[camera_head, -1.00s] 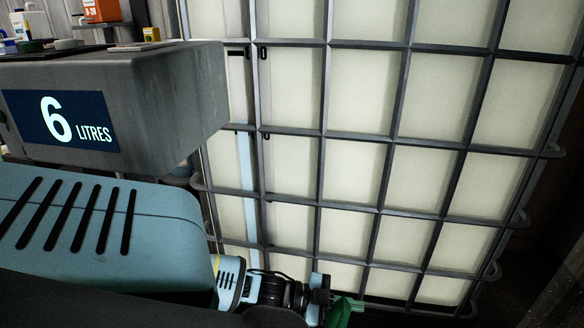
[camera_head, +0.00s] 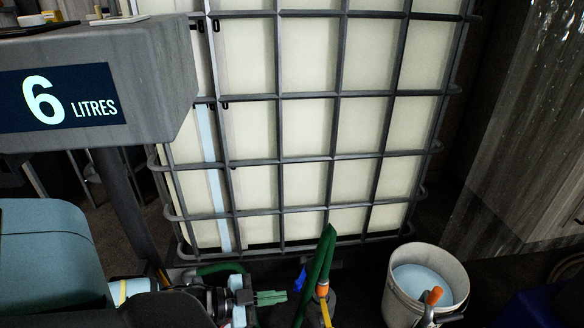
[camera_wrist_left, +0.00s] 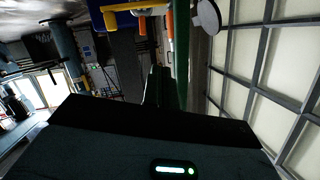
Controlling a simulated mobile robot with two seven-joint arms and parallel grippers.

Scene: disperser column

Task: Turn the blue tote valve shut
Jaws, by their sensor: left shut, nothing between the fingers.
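The caged white tote (camera_head: 305,130) stands upright ahead in the head view. A small blue handle (camera_head: 300,280), apparently the tote valve's, shows low at its base, partly hidden by a green hose (camera_head: 317,262). I cannot tell its exact angle. My left gripper (camera_head: 284,297) has green fingertips and is shut and empty. It points right in the head view, left of and a little below the blue handle, with a visible gap. Its dark fingers also show in the left wrist view (camera_wrist_left: 160,88). My right gripper is not in view.
A bucket (camera_head: 393,297) with pale blue contents and an orange-handled tool stands right of the hose. An orange fitting (camera_head: 322,290) is on the hose. A grey box marked 6 LITRES (camera_head: 150,60) overhangs the left side.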

